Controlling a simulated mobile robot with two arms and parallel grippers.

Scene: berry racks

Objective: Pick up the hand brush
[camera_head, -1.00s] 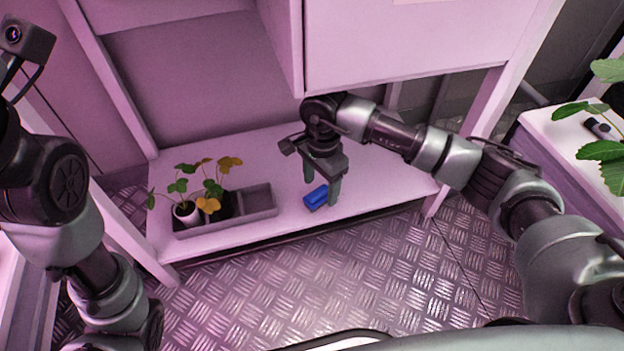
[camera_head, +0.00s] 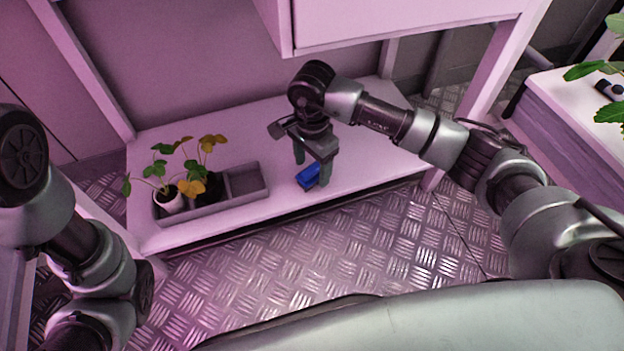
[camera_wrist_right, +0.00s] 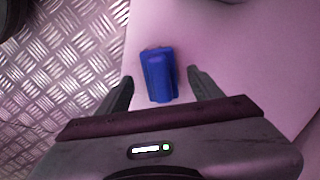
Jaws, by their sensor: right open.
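The hand brush (camera_head: 307,176) is a small blue object lying on the low pale shelf, near its front edge. In the right wrist view the blue brush (camera_wrist_right: 158,74) lies lengthwise ahead of and partly between my fingers. My right gripper (camera_head: 313,172) is open just above the brush, with one finger to each side in the picture. In the right wrist view the open right gripper (camera_wrist_right: 160,82) holds nothing. One finger covers part of the brush in the head view. My left arm shows at the left, but its gripper is out of view.
A grey tray (camera_head: 262,193) with a divided compartment stands left of the brush and holds potted plants (camera_head: 170,202). A cabinet panel (camera_head: 390,30) hangs above the shelf (camera_head: 365,180). A metal tread floor (camera_head: 300,250) lies in front. A white bench (camera_head: 575,115) with plants is at right.

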